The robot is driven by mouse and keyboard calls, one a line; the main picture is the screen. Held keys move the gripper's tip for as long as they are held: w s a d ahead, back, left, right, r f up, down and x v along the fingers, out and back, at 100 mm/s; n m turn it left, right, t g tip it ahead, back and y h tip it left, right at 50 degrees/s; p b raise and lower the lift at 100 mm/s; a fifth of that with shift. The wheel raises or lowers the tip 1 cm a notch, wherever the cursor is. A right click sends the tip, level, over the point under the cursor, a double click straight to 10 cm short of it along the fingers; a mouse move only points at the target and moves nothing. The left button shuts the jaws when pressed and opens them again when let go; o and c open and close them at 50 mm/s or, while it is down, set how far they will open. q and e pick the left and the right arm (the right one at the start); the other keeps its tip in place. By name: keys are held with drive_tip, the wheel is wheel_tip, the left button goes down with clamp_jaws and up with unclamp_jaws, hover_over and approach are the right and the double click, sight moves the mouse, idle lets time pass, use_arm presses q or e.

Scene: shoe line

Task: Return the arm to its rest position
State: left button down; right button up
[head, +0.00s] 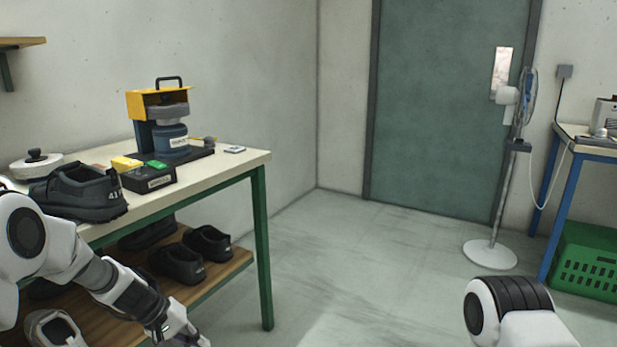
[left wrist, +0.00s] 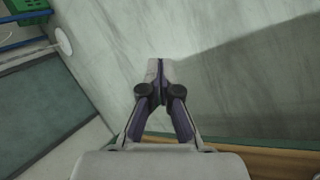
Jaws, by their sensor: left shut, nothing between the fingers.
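My left arm comes in from the left in the head view, in front of the workbench. My left gripper (head: 183,336) points down and to the right, low beside the bench's lower shelf, partly cut off by the bottom edge. In the left wrist view the left gripper (left wrist: 160,68) is shut, its fingers together with nothing between them, over bare floor. Part of my right arm shows at the bottom right of the head view. My right gripper is out of view.
The workbench (head: 232,163) with green legs holds a dark shoe (head: 78,192), a yellow-and-blue press (head: 168,127) and a control box (head: 148,178). Shoes (head: 178,264) sit on its lower shelf. A fan (head: 490,254) and green crate (head: 588,262) stand right. The middle floor is clear.

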use_arm(q)
drive_tip(key=s+f+g+y, duration=0.2)
drive_tip(key=s+f+g, duration=0.1)
drive_tip(key=s+f, duration=0.95)
drive_tip(key=s+a+f+m+g+y, duration=0.15)
drive_tip(key=s+f, duration=0.25)
drive_tip(key=s, duration=0.9)
drive_tip(key=s+a+f+m+g+y, duration=0.1)
drive_tip(key=s+f+m+y, duration=0.25)
drive_tip(key=s, duration=1.05)
drive_tip(key=w+r+t+p, duration=0.1)
drive_tip(key=r+p, duration=1.1)
drive_tip(key=w+d+r+n+t+p, duration=0.1)
drive_tip(key=w+r+t+p, duration=0.1)
drive_tip(key=r+p, duration=1)
drive_tip(key=shift+r, duration=0.25)
drive_tip(key=shift+w+t, duration=0.1)
drive_tip(key=shift+t, duration=0.15)
